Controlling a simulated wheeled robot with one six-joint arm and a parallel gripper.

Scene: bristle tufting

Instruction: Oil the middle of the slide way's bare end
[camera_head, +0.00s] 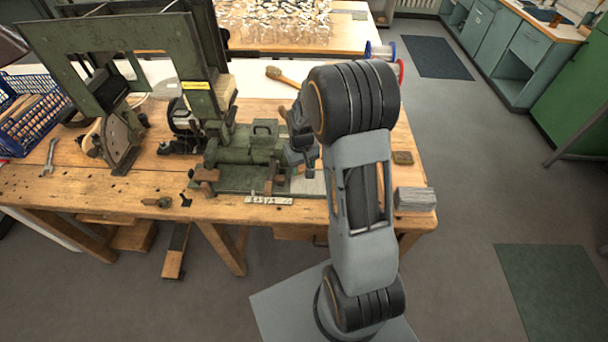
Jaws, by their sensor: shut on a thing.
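The green tufting machine (125,65) stands on the wooden bench. Its low green bed with the slide (250,150) reaches right towards my arm. A pale flat metal strip (307,186), which looks like the slide way's bare end, shows at the right of the bed, partly covered by my arm. My gripper (303,160) is just above this strip, small and half hidden behind my arm. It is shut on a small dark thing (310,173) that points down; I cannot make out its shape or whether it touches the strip.
Spools (380,50) stand at the back. The floor at right is free.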

